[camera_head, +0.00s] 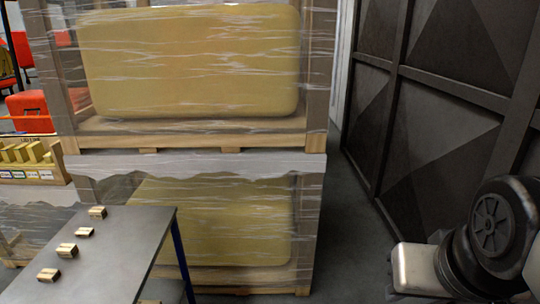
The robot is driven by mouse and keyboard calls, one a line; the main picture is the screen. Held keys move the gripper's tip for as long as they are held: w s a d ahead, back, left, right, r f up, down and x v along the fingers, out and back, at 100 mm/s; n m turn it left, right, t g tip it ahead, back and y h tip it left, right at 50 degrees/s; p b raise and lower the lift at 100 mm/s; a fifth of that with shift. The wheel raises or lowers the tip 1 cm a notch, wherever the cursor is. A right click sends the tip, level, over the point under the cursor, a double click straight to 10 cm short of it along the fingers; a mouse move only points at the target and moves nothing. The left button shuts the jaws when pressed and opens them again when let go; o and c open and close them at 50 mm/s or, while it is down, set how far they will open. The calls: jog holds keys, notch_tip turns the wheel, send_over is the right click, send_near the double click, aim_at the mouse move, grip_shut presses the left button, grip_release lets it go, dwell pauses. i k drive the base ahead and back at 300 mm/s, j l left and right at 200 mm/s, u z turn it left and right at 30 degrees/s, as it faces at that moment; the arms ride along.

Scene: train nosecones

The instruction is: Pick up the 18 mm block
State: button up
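Several small wooden blocks stand apart in a slanting row on the grey metal table (112,258) at the lower left. The far block (97,212) is near the table's back edge. A smaller, flatter-looking block (85,232) comes after it. A wider block (66,250) and a near block (49,275) follow towards the front left. I cannot read any size on them, so I cannot tell which one is 18 mm. My gripper is not in view; what looks like part of my arm is at the lower right, far from the blocks.
A wooden rack (30,160) with yellowish blocks and small labels stands at the left. Stacked, film-wrapped crates (195,165) holding big yellow pieces rise behind the table. A dark panelled wall (430,110) is at the right. Grey floor (345,230) lies open between.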

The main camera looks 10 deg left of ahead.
aim_at(82, 232)
jog(key=i+u, duration=0.7)
jog(key=u, duration=0.2)
jog(key=i+l+u, duration=0.2)
jog(key=u, duration=0.25)
jog(key=i+l+u, duration=0.1)
jog(key=i+u, duration=0.3)
jog(key=i+l+u, duration=0.15)
jog(key=u, duration=0.2)
jog(key=i+l+u, duration=0.2)
jog(key=u, duration=0.2)
jog(key=i+l+u, duration=0.25)
jog(key=u, duration=0.15)
jog(key=l, duration=0.1)
